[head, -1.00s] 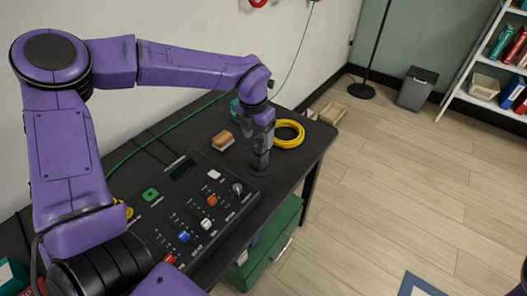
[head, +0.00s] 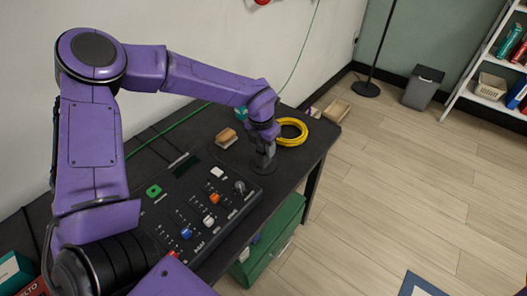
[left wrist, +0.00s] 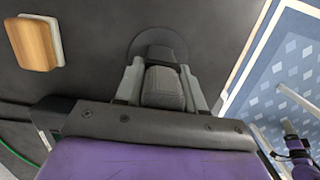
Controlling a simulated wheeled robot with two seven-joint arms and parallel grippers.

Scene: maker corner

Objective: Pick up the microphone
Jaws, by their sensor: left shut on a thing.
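The microphone is dark, with a round base (head: 263,168) that appears to rest on the black table near its right edge. My left gripper (head: 265,155) comes down over it from above and is shut on its upper part. In the left wrist view the grey ribbed microphone head (left wrist: 163,88) sits between the two grey fingers, with the round base (left wrist: 158,45) beyond it. The gripper hides most of the microphone's body in the head view. A small purple and dark part of mine shows at the lower right of the wrist view; its jaws are not clear.
A black control panel (head: 190,205) with knobs lies left of the microphone. A wood-backed block (head: 226,137) and a yellow cable coil (head: 291,132) are close by. A green drawer unit (head: 270,243) stands below the table.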

